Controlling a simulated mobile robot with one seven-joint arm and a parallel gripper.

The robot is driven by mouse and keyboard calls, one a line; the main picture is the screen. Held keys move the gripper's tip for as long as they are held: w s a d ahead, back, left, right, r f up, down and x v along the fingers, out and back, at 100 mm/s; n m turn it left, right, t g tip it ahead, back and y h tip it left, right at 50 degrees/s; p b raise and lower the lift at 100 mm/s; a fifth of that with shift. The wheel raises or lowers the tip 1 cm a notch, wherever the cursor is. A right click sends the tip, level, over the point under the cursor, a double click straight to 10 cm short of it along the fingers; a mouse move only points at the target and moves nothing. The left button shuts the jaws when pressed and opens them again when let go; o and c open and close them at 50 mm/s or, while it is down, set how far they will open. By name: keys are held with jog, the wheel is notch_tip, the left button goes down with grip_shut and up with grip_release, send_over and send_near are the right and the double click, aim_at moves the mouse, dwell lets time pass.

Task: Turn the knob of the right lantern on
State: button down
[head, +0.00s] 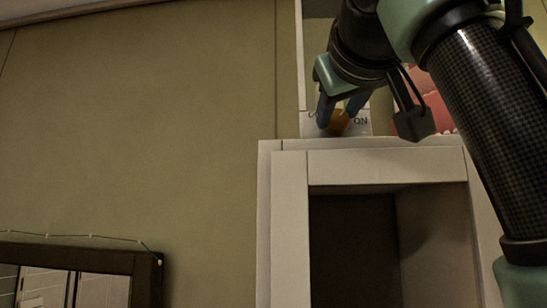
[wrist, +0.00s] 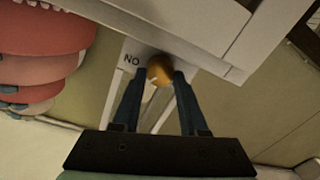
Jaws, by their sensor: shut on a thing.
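A round orange-brown knob (head: 341,121) sits on a pale plate (head: 307,129) with dark lettering; "ON" is printed to its right in the head view. My gripper (head: 338,118) reaches down from above with one blue-grey finger on each side of the knob, shut on it. In the wrist view the knob (wrist: 159,67) shows between the fingertips of my gripper (wrist: 158,75), with the "ON" label upside down to its left. Only this one knob is in view. The lantern body cannot be made out clearly, and my arm hides part of the area behind.
A white cabinet frame (head: 288,220) with a dark opening stands just below the knob. Red and pink rounded layered things (wrist: 45,50) stand close to the "ON" side. A dark-framed mirror or picture (head: 145,275) is at lower left. The olive wall at left is clear.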

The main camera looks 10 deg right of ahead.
jog(key=shift+f+m, duration=0.1)
jog(key=shift+m, duration=0.2)
jog(key=m+b, duration=0.1)
jog(key=m, duration=0.2)
jog(key=shift+d+m, duration=0.1)
jog(key=shift+m, duration=2.5)
jog(key=c, duration=0.9)
grip_release()
jog(key=o, duration=0.5)
jog(key=shift+w+f, duration=0.1)
jog(key=shift+w, duration=0.1)
jog(key=shift+c, duration=0.2)
jog(key=shift+s, duration=0.15)
